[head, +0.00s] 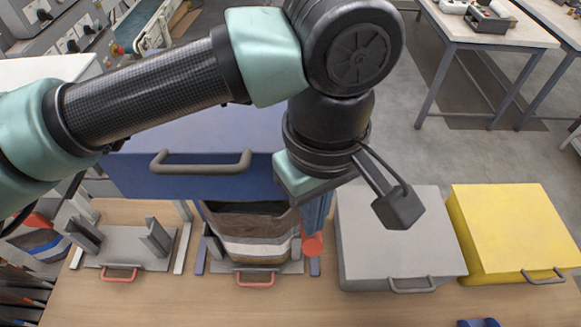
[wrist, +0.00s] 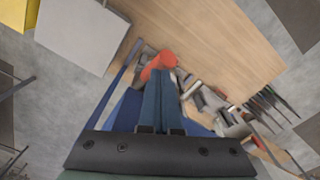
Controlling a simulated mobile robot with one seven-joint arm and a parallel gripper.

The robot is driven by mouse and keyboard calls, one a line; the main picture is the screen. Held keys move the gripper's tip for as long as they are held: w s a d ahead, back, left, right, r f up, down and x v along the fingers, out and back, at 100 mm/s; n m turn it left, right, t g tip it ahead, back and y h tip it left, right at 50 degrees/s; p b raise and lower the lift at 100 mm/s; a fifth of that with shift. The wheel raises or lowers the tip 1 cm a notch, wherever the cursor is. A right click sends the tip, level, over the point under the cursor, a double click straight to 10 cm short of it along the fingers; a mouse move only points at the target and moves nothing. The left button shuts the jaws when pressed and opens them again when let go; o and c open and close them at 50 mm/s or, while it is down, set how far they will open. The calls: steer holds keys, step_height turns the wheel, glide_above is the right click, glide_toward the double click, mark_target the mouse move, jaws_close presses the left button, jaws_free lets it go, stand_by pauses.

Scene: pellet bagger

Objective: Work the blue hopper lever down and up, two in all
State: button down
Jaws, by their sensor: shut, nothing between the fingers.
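The blue hopper (head: 200,140) stands over the table, partly covered by my arm. Its lever shows as a red end (head: 313,244) at the hopper's right side, just beside the bag; the lever's arm is mostly hidden. In the wrist view the red lever end (wrist: 160,62) lies just past my fingertips. My gripper (head: 316,228) points down with its blue fingers over the red end. In the wrist view my gripper (wrist: 161,78) is shut and empty, its fingers side by side. I cannot tell whether the tips touch the lever.
A bag with brown and grey layers (head: 252,232) stands under the hopper. An empty grey holder (head: 125,245) is to its left. A grey bin (head: 390,235) and a yellow bin (head: 510,225) stand to the right. Bare wooden table (head: 200,305) lies in front.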

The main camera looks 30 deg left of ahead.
step_height(320, 180, down, 19)
steer(key=s+d+b, duration=0.1)
steer(key=s+b, duration=0.1)
steer(key=b, duration=1.8)
steer(key=r+p, duration=0.4)
steer(key=r, duration=0.2)
steer(key=w+r+p, duration=0.1)
steer(key=r+p, duration=0.2)
steer(key=r, duration=0.4)
steer(key=w+a+r+p, duration=0.1)
steer(key=r+p, duration=0.3)
steer(key=r, duration=0.2)
steer(key=shift+r+p, duration=0.3)
steer(key=shift+r, duration=0.05)
step_height(320, 180, down, 20)
steer(key=s+b, duration=0.1)
steer(key=b, duration=1.8)
steer(key=r+p, duration=0.5)
steer(key=r, duration=0.1)
steer(key=r+p, duration=0.5)
steer(key=r, duration=0.2)
steer(key=w+r+p, duration=0.1)
steer(key=r+p, duration=0.4)
steer(key=r, duration=0.2)
steer(key=shift+r, duration=0.1)
